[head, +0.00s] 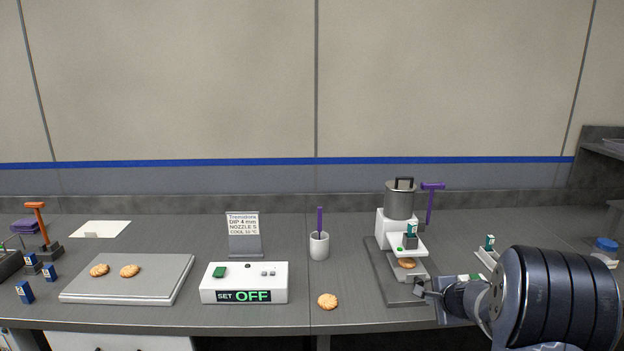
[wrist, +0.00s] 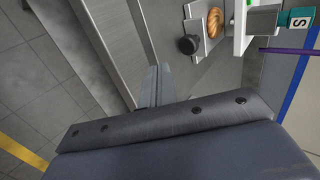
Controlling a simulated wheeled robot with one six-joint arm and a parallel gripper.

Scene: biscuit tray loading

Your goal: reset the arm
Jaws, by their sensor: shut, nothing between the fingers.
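My gripper (head: 424,289) is at the right of the head view, low in front of the white dispensing machine (head: 388,226). Its fingers also show in the wrist view (wrist: 156,84), shut together with nothing between them. My dark arm comes in from the right edge. The machine stands on a grey base plate (head: 379,272) and has a steel pot (head: 400,203) on top. A biscuit (head: 407,263) lies under its nozzle, and it shows in the wrist view (wrist: 214,22) beyond the fingertips. I cannot tell whether the gripper touches the machine's front.
A grey tray (head: 125,290) with two biscuits stands at the left. A loose biscuit (head: 327,301) lies near the front edge. A white cup (head: 319,246) holds a purple tool. A small holder (head: 487,257) stands right of the machine.

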